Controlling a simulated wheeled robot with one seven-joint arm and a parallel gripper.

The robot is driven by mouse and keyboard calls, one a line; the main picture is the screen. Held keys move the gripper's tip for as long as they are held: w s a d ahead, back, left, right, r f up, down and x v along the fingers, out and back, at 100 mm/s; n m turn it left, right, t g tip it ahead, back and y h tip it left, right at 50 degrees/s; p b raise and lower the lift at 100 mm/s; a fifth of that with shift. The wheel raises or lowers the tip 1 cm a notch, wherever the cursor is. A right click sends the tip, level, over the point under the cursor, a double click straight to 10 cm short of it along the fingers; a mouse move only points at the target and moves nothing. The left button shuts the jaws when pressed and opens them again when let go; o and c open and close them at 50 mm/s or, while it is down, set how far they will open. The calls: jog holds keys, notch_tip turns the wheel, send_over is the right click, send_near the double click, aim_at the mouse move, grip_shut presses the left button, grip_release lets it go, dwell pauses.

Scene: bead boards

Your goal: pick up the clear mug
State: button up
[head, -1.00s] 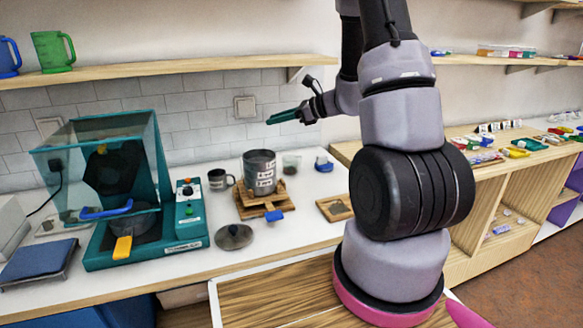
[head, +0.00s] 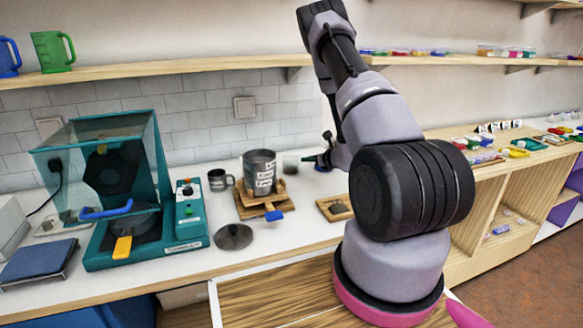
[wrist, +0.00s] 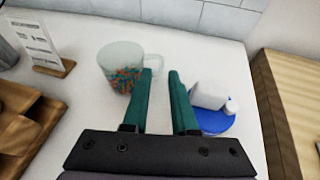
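The clear mug (wrist: 115,64) stands upright on the white counter, with small red and green beads visible inside it. It also shows in the head view (head: 291,161), to the right of a large grey pot. In the wrist view its handle points right and lies just beyond my left fingertip. My gripper (wrist: 162,74) is open, with a bare gap between its teal fingers. The mug's body is ahead and to the left of that gap. In the head view my gripper (head: 311,158) is low, just right of the mug; I cannot tell whether they touch.
A blue round item with white parts (wrist: 218,124) sits close by my right finger. The grey pot (head: 258,170) stands on a wooden stand, with a dark mug (head: 217,180) to its left. The tiled wall (wrist: 215,16) is behind.

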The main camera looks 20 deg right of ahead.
aim_at(303, 169)
jog(key=x, duration=0.5)
jog(key=shift+w+d+f, duration=0.1)
jog(key=shift+f, duration=0.2)
grip_shut()
dwell(1.1)
